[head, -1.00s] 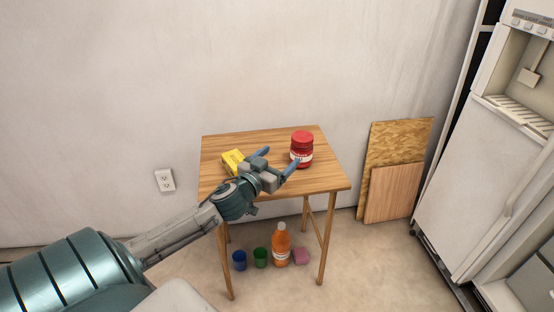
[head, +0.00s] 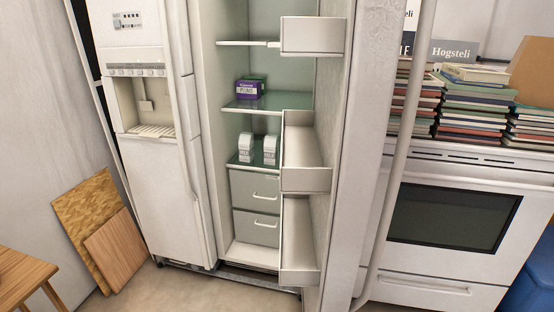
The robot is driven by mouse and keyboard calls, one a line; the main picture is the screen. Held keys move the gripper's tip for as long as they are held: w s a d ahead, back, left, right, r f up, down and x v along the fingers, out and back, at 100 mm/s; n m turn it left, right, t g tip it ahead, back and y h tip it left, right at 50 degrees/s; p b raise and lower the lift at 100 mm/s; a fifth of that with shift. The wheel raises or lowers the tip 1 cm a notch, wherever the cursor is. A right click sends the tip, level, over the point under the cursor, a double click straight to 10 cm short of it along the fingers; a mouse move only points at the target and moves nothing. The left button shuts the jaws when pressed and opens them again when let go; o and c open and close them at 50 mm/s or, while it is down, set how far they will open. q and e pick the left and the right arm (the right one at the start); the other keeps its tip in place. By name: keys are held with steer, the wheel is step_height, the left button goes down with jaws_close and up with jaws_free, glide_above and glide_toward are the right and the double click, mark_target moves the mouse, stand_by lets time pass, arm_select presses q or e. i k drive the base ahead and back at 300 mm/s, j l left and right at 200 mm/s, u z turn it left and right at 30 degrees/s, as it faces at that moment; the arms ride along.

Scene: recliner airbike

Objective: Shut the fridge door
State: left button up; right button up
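The fridge (head: 165,190) stands ahead, left of centre in the head view. Its right-hand door (head: 345,150) is wide open and swung out toward me, with its shelf bins (head: 306,180) facing left and a long handle (head: 400,140) on its outer side. The open compartment shows glass shelves (head: 268,104), a purple box (head: 250,88), two white cartons (head: 258,149) and two drawers (head: 255,205). The left-hand door with the dispenser (head: 140,90) is shut. Neither of my grippers is in view.
A white oven (head: 450,215) stands to the right, close behind the open door, with stacked books (head: 478,105) on top. A blue bin (head: 533,285) is at the lower right. Wooden boards (head: 95,225) lean at the left, near a wooden table (head: 22,275).

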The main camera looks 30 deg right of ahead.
mark_target(331, 154)
steer(key=i+l, duration=0.1)
steer(key=l, duration=0.3)
steer(key=i+l+z, duration=0.15)
steer(key=l, duration=0.65)
steer(key=i+l+z, duration=0.1)
steer(key=l, duration=0.3)
steer(key=i+l, duration=0.2)
steer(key=l, duration=0.15)
steer(key=k+l+z, duration=0.05)
